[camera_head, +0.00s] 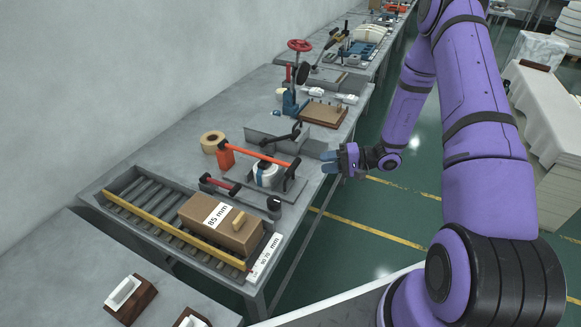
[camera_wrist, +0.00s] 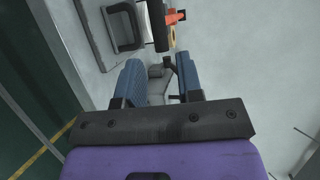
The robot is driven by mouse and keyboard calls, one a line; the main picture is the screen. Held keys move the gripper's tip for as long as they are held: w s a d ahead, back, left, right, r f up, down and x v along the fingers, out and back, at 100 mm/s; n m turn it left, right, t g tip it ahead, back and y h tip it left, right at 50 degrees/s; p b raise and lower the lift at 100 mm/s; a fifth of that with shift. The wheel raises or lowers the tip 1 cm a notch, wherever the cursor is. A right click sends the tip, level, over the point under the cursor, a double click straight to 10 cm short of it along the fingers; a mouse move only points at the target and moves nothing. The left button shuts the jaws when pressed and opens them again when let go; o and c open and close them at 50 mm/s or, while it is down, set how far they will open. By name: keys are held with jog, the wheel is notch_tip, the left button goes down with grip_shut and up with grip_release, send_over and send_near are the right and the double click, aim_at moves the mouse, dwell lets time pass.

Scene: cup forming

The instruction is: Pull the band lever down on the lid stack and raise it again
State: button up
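The lid stack (camera_head: 265,175) is a white round pile with a blue mark, on a grey plate on the bench. An orange lever bar (camera_head: 258,154), probably the band lever, runs above it, raised and nearly level. A lower bar with a red grip (camera_head: 220,185) lies in front of it. My gripper (camera_head: 330,162) is to the right of the stack by the bench edge, apart from the lever. In the wrist view my gripper (camera_wrist: 160,85) is open, its blue fingers apart, with grey parts seen beyond the gap. An orange part (camera_wrist: 175,17) shows at the top there.
A roller tray (camera_head: 110,203) holds a cardboard box (camera_head: 215,232) labelled 85 mm, in front of the stack. A brown board (camera_head: 323,114) lies farther back. The green floor aisle is open on the right.

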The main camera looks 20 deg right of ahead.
aim_at(297, 166)
jog(key=x, duration=1)
jog(key=shift+w+a+f, duration=0.15)
jog(key=shift+a+f, duration=0.05)
jog(key=shift+a, duration=0.1)
jog(key=shift+c, duration=0.5)
grip_shut()
